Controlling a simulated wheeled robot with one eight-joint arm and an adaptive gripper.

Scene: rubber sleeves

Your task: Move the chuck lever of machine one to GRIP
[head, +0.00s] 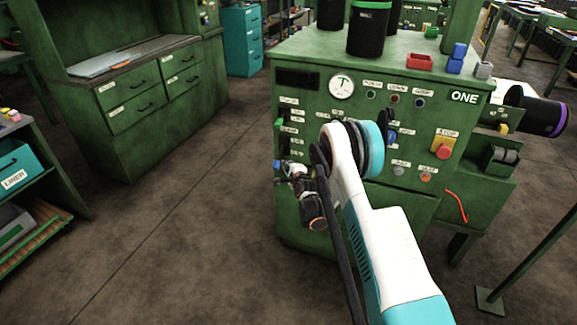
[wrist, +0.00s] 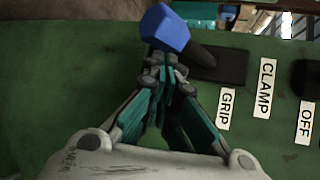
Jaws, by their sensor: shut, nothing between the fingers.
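Machine one (head: 466,97) is a green cabinet with a gauge and a front panel of labelled controls. In the wrist view a blue lever knob (wrist: 164,28) on a dark shaft stands out from the panel, near the GRIP label (wrist: 226,109). The CLAMP label (wrist: 265,88) and OFF label (wrist: 305,123) lie further right. My gripper (wrist: 166,68) is shut and empty, its fingertips right at the knob's lower edge; whether they touch it I cannot tell. In the head view my gripper (head: 287,170) is at the panel's left edge, beside a blue knob (head: 277,165).
My arm hides the middle of the panel. Another blue knob (head: 391,137), a red stop button (head: 442,151) and indicator lamps are on the panel. Black cylinders (head: 368,32) and a red bin (head: 419,62) stand on top. The floor to the left is clear.

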